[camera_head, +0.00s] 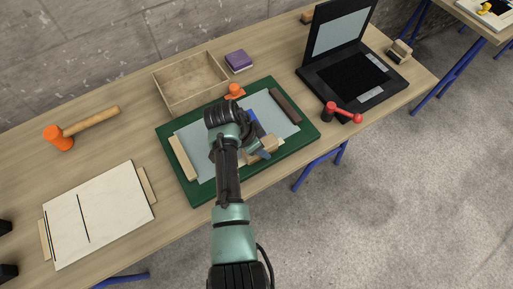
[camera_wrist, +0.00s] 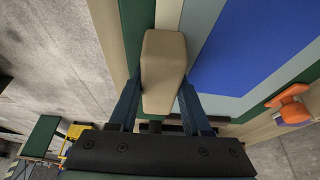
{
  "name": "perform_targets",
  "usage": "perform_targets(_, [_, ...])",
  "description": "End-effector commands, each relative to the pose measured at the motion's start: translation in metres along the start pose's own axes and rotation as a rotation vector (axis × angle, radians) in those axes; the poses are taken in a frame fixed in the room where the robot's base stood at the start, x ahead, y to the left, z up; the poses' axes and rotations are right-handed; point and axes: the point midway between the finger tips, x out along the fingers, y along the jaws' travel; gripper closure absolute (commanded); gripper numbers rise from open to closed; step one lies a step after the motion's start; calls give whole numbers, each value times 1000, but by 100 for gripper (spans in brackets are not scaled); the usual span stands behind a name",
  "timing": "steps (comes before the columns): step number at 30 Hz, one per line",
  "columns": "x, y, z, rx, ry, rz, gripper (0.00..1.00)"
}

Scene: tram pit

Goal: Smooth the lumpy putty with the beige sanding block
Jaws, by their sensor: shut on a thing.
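My gripper (camera_head: 263,152) is over the front part of a grey panel (camera_head: 197,139) and is shut on the beige sanding block (camera_head: 268,143). In the wrist view the block (camera_wrist: 164,72) sits between my two blue fingers (camera_wrist: 160,92). A blue patch (camera_head: 252,117) lies on the panel behind my gripper, partly hidden by my arm; it also shows large in the wrist view (camera_wrist: 255,48), right of the block. I cannot tell whether the block touches the panel. No putty lumps can be made out clearly.
The panel lies on a green mat (camera_head: 199,190) with a pale wooden strip (camera_head: 182,158), a dark strip (camera_head: 285,106) and an orange clamp (camera_head: 235,91). An open wooden tray (camera_head: 190,82), purple block (camera_head: 238,60), laptop-like case (camera_head: 350,77), red-handled tool (camera_head: 342,113) and mallet (camera_head: 80,127) stand around.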

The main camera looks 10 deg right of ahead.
Motion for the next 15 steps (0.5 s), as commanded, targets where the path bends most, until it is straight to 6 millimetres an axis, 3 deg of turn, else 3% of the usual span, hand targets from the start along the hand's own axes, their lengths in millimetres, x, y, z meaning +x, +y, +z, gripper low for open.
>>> perform_targets(6, [6,2,-12,5,1,3,100])
perform_targets(15, [5,1,-13,2,1,2,100])
